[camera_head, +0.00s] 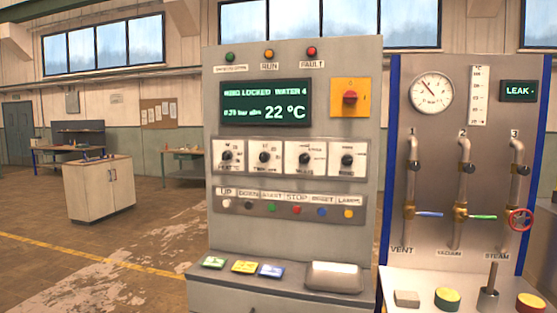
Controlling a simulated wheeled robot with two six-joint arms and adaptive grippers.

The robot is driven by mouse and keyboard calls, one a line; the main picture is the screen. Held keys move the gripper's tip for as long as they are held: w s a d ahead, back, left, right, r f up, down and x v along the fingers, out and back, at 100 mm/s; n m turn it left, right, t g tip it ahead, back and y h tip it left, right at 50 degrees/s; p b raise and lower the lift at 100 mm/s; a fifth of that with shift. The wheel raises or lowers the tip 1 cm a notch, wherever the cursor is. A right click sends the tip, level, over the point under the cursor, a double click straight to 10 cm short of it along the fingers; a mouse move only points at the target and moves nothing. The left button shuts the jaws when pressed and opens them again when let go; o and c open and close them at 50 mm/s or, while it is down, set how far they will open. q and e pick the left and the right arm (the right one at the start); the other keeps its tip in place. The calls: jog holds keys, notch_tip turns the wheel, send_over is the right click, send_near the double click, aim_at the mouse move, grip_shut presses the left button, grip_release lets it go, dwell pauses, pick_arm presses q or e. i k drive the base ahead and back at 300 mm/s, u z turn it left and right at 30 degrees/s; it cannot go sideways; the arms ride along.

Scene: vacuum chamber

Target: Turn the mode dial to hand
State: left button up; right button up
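A grey control cabinet (330,60) stands in front of me. Four white dial plates sit in a row across its middle, each with a black knob. The rightmost knob (347,160) appears to be the mode dial, but its label is too small to read surely. The other knobs are the far-left knob (227,156), the second knob (264,157) and the third knob (305,158). The knob pointers are too small to tell their settings. A green-lettered display (252,102) above them shows 22 °C. Neither gripper is in view.
Coloured push buttons (297,210) lie below the dials. A red-and-yellow switch (350,97) is at upper right. A ledge with cards and a metal box (334,277) juts out below. A pipe panel (436,140) with valves stands at right. Floor at left is open.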

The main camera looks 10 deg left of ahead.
aim_at(304, 158)
jog(key=k, duration=0.65)
jog(key=z, duration=0.8)
jog(key=i, duration=1.75)
jog(key=u, duration=0.45)
